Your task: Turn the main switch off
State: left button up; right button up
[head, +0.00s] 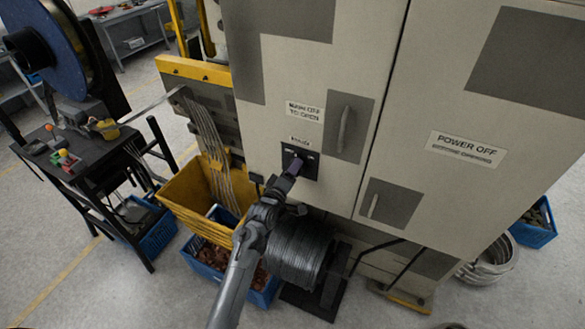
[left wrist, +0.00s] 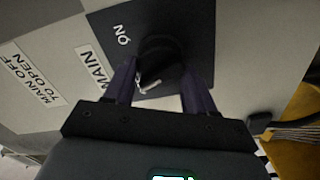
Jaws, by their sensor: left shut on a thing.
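The main switch is a dark rotary knob (left wrist: 162,62) on a black plate (head: 312,158) on the front of the grey cabinet. In the left wrist view the plate carries the word ON, and a MAIN label (left wrist: 92,68) sits beside it. My left gripper (head: 294,168) reaches up to the plate, and its two fingers (left wrist: 160,85) are on either side of the knob, shut on it. A pale mark shows on the knob near the fingers. The knob is mostly hidden by the gripper in the head view. My right gripper is not in view.
The cabinet (head: 290,70) has door handles (head: 343,128) and a POWER OFF label (head: 464,148). Below stand a yellow bin (head: 180,190), a blue crate (head: 262,298) and a wire spool (head: 298,252).

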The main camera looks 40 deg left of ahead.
pick_arm(q)
jog(key=n+p, duration=0.1)
jog(key=n, duration=0.3)
jog(key=shift+f+n, duration=0.1)
jog(key=shift+n, duration=0.2)
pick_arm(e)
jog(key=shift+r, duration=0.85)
pick_arm(q)
jog(key=o, duration=1)
jog(key=shift+p, duration=0.3)
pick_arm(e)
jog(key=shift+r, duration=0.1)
